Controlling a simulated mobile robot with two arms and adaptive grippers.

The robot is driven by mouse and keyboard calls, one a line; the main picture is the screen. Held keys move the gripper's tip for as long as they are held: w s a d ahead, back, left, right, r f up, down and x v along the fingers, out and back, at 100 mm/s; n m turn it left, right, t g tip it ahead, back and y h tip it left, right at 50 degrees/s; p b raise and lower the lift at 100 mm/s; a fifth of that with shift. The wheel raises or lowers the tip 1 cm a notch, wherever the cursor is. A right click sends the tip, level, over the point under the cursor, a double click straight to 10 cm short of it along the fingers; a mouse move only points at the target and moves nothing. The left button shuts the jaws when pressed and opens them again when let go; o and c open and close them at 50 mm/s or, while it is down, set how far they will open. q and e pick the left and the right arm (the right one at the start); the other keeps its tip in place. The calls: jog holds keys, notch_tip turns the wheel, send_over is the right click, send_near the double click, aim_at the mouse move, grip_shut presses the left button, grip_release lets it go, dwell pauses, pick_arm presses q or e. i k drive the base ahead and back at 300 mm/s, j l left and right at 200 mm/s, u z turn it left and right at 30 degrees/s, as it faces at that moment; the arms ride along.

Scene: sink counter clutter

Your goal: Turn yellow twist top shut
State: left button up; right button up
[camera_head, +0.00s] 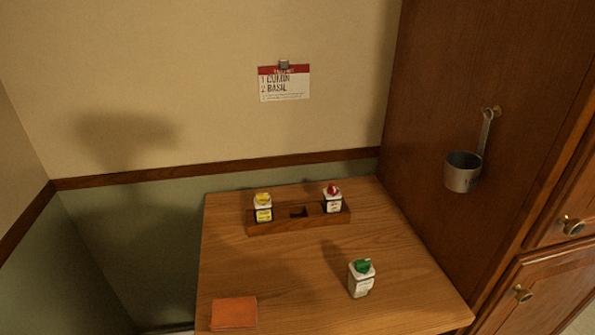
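A small white bottle with a yellow twist top (262,198) and a yellow label stands upright in the left slot of a wooden rack (283,225) at the back of the table. From this distance I cannot tell whether its top is turned open or shut. Neither my left nor my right gripper shows in the head view.
A red-topped bottle (332,198) stands in the rack's right slot; the middle slot is empty. A green-topped bottle (361,279) stands on the wooden table (300,270) at front right. An orange cloth or pad (233,313) lies front left. A metal cup (462,172) hangs right.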

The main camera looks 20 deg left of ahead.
aim_at(262, 198)
jog(key=l+u, duration=0.15)
jog(key=u, duration=0.3)
jog(key=l+u, duration=0.2)
jog(key=u, duration=0.2)
